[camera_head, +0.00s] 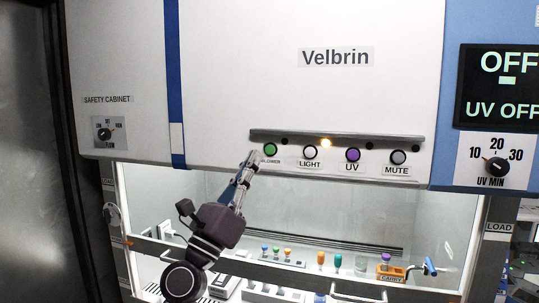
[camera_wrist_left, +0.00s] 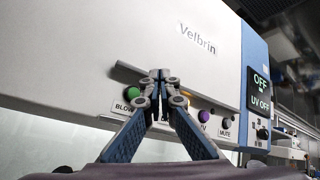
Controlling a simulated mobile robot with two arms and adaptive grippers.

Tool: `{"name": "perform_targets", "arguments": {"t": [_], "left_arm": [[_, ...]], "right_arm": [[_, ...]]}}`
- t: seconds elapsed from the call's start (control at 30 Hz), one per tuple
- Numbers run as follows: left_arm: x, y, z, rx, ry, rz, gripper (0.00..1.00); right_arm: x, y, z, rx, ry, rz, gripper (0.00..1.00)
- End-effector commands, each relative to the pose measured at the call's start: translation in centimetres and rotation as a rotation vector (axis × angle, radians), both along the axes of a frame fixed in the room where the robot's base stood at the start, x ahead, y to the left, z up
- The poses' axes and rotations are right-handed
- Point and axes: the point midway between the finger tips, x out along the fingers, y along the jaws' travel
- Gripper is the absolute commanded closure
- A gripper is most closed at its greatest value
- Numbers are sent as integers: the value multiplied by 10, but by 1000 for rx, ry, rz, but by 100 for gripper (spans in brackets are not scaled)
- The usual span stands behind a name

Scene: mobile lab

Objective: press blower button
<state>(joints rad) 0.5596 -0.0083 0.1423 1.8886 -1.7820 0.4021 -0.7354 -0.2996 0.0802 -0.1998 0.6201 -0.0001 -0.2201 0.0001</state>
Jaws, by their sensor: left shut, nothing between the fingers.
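The green blower button (camera_head: 270,149) is the leftmost of the row of buttons under a dark ledge on the white cabinet front. Its label below is partly covered by my fingers in the head view. My left gripper (camera_head: 254,157) is shut and empty, its fingertips just left of and slightly below the button in the picture. In the left wrist view the closed fingertips (camera_wrist_left: 159,75) appear up and right of the green button (camera_wrist_left: 133,93). I cannot tell whether they touch the panel. My right gripper is not in view.
To the right are the white light button (camera_head: 310,152), purple UV button (camera_head: 353,155) and grey mute button (camera_head: 398,157). An orange lamp (camera_head: 326,142) glows above. The dark ledge (camera_head: 335,138) juts over the row. Below is the open cabinet with racks and an orange caddy (camera_head: 391,272).

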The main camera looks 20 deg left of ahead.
Motion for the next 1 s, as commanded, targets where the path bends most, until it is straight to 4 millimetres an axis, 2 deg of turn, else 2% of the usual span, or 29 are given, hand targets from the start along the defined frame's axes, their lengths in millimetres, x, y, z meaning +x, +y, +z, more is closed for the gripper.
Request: {"name": "perform_targets", "arguments": {"t": [0.03, 0.2, 0.5, 1.0], "left_arm": [[7, 0, -3, -1, -2, -1, 100], [32, -1, -5, -1, -2, 0, 100], [64, -3, -2, 1, -1, -1, 100], [71, -3, 0, 0, 1, -1, 100]], "right_arm": [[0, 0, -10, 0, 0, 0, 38], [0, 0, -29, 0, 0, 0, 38], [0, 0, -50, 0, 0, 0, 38], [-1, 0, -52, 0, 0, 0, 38]]}}
